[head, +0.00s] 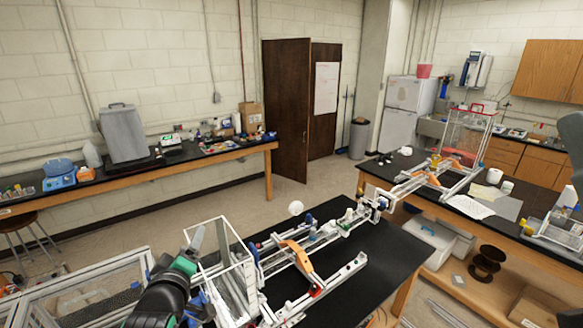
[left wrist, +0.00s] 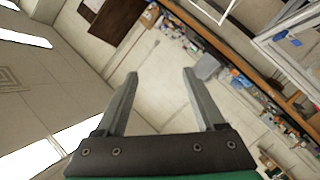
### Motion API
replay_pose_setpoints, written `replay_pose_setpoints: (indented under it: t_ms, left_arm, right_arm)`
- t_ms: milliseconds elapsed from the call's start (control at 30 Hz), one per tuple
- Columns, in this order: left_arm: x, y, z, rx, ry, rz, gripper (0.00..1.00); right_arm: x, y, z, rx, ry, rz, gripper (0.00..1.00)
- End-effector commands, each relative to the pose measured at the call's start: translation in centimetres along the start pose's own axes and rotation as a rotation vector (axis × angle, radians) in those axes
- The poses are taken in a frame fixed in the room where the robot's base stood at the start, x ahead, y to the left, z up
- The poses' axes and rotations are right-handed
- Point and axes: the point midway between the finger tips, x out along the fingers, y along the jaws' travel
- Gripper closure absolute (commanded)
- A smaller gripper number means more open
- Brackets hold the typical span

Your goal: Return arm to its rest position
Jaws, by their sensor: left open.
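My left arm comes in from the bottom left of the head view, dark with a green band. Its gripper (head: 196,240) points up and away, beside the white open frame (head: 235,262) at the end of the bench rig. I cannot tell in the head view whether it touches that frame. In the left wrist view the two grey fingers of the gripper (left wrist: 159,76) stand apart with nothing between them. Beyond them are the pale wall and the long side bench, far off. My right gripper is not in view.
An extrusion rig with orange brackets (head: 296,252) runs along the black bench (head: 375,262). A mesh cage (head: 85,290) stands at the lower left, close to my left arm. A wire cage (head: 467,135) stands at the far end. The floor (head: 310,195) towards the door is clear.

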Motion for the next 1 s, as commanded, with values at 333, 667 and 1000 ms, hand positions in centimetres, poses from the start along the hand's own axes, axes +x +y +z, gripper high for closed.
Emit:
replay_pose_setpoints:
  t_ms: [333,667,1000]
  left_arm:
    - [-21.0,16.9,-14.6,0.262,0.487,0.567,0.29]
    - [-33.0,19.3,-17.7,0.648,0.866,0.643,0.29]
    - [-32.9,19.2,-17.7,0.669,0.873,0.632,0.29]
  right_arm:
    - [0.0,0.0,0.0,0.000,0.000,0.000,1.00]
    - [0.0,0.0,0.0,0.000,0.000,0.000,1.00]
    - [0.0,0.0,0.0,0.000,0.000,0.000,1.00]
